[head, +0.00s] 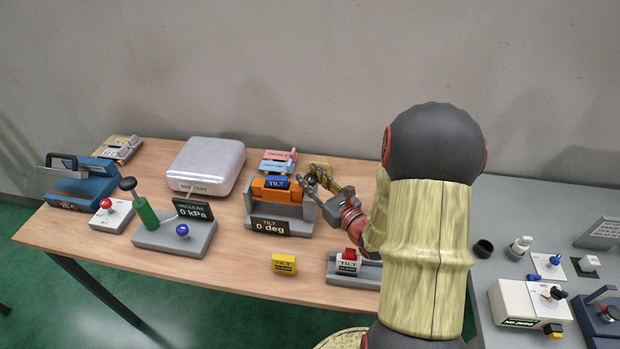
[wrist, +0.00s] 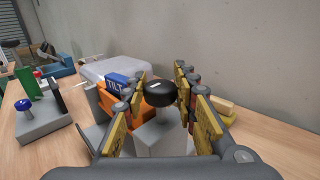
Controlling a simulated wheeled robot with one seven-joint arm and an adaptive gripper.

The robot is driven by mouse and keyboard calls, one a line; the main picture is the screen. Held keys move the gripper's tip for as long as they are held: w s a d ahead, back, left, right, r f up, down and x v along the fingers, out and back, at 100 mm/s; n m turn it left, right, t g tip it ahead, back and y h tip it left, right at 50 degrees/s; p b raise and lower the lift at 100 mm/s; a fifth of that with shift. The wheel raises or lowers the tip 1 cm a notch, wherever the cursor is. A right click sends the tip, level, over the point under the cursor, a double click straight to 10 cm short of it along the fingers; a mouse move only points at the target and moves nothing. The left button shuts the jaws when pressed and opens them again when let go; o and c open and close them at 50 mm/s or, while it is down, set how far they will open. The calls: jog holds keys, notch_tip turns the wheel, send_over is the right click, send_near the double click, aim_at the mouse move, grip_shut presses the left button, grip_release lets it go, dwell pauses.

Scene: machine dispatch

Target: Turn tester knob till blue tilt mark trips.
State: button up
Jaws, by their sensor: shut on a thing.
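The tilt tester (head: 281,212) is a grey stand near the middle of the wooden table, with a display reading "0 deg". An orange cradle (head: 272,190) on it holds a blue block labelled TILT (head: 277,182), which looks level; the block also shows in the wrist view (wrist: 117,82). The black knob (wrist: 160,93) with a white mark is at the tester's right side. My gripper (head: 318,180) reaches in from the right. In the wrist view its yellow-padded fingers (wrist: 158,108) stand on both sides of the knob, shut on it. In the head view the fingers hide the knob.
A white case (head: 207,165) and the vacuum stand (head: 176,233) are to the left. Pink and blue tags (head: 277,161) are behind the tester. The wall closes off the back.

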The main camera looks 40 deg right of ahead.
jog(key=shift+c, duration=1.4)
